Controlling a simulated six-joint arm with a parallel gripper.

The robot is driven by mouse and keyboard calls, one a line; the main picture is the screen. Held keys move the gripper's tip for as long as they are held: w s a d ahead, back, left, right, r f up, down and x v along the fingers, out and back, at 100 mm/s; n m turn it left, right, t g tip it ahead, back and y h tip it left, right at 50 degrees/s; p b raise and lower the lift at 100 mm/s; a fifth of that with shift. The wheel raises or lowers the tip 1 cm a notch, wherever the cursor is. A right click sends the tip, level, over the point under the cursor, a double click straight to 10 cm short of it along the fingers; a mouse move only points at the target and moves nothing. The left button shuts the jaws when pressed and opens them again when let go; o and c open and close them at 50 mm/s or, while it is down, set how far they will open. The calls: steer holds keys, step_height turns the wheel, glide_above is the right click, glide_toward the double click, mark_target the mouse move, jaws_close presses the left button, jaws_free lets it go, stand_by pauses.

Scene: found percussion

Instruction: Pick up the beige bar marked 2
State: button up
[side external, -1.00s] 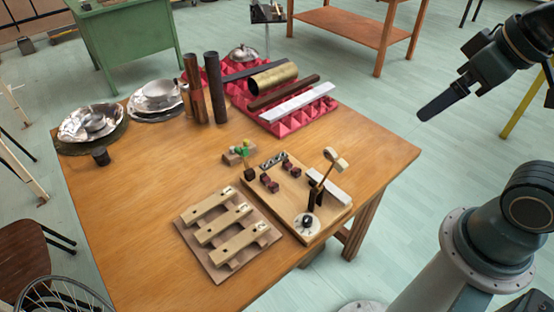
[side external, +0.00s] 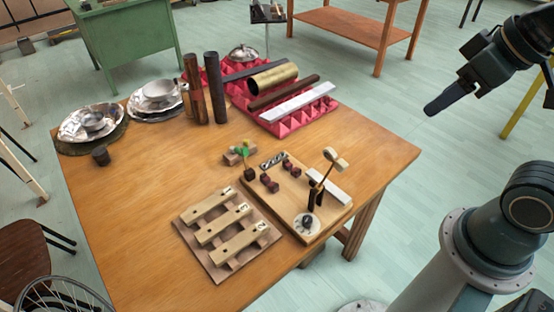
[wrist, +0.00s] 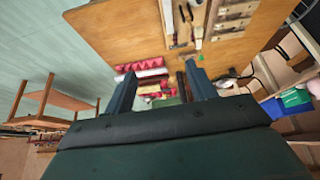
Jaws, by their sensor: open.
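Three beige bars lie side by side on a flat wooden frame (side external: 216,271) at the front of the table: a far bar (side external: 207,206), a middle bar (side external: 222,224) and a near bar (side external: 239,243). The bars also show at the top right of the wrist view (wrist: 233,23). My gripper (side external: 432,109) is in the air beyond the table's right edge, well away from the bars. In the wrist view my gripper (wrist: 160,71) is open and empty.
Right of the bars stands a wooden board (side external: 292,192) with an upright mallet (side external: 335,158). Dark tubes (side external: 215,88), metal bowls (side external: 158,92) and a red foam tray (side external: 290,125) with bars stand at the back. The table's left front is clear.

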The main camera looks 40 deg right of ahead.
steer(key=w+a+f+n+g+y, duration=0.2)
steer(key=w+a+f+n, duration=0.3)
steer(key=w+a+n, duration=0.7)
steer(key=w+a+f+n+g+y, duration=0.1)
steer(key=w+a+f+n, duration=0.1)
steer(key=a+f, duration=0.3)
steer(key=w+a+f+n+g+y, duration=0.1)
steer(key=w+a+f, duration=0.4)
steer(key=f, duration=0.6)
steer(key=shift+w+a+n+g+y, duration=0.25)
steer(key=shift+a+n+g, duration=0.55)
steer(key=shift+n, duration=0.4)
glide_above(251, 232)
steer(key=shift+f, duration=3.95)
